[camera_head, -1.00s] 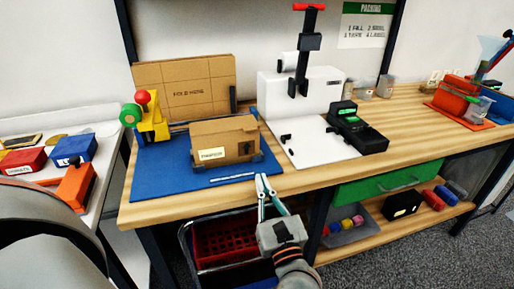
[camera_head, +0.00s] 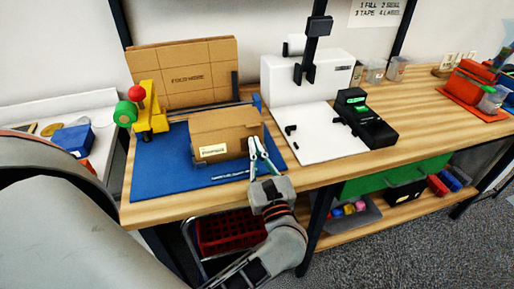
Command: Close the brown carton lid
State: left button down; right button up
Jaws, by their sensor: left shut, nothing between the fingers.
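The brown carton (camera_head: 225,140) sits on a blue mat (camera_head: 155,180) on the wooden bench, with a pale label on its front. Its upper brown panel (camera_head: 222,118) shows above the front wall; I cannot tell how far the lid is raised. My left gripper (camera_head: 254,143) is shut and empty, its pale fingers pointing up in front of the carton's right front corner. They overlap that corner in the picture; I cannot tell whether they touch it. My right gripper is not in view.
A yellow tape dispenser (camera_head: 152,115) stands left of the carton. A large cardboard panel (camera_head: 185,75) stands behind it. A white machine (camera_head: 305,85) with a black upright and a black device (camera_head: 365,120) stand to the right. A red crate (camera_head: 225,232) is below the bench.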

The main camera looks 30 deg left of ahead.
aim_at(255, 123)
pick_arm(q)
jog(key=r, duration=0.1)
jog(key=r+p, duration=0.1)
jog(key=shift+s+d+r, duration=0.15)
jog(key=shift+s+r, duration=0.05)
jog(key=shift+r, duration=0.15)
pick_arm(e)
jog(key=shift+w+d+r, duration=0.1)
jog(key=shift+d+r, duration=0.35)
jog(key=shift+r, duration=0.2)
pick_arm(q)
jog(key=shift+r+g+h+p, duration=0.3)
jog(key=shift+r+g+p, duration=0.35)
jog(key=shift+p, duration=0.7)
jog(key=shift+r+p, duration=0.5)
jog(key=shift+w+r+p, duration=0.1)
jog(key=shift+r+p, duration=0.5)
jog(key=shift+r, duration=0.85)
jog(key=shift+w+a+r+p, duration=0.2)
jog(key=shift+a+r+p, duration=0.1)
jog(key=shift+r, duration=0.4)
jog(key=shift+w+a+r+p, duration=0.2)
jog(key=shift+a+r, duration=0.1)
jog(key=shift+r, duration=0.4)
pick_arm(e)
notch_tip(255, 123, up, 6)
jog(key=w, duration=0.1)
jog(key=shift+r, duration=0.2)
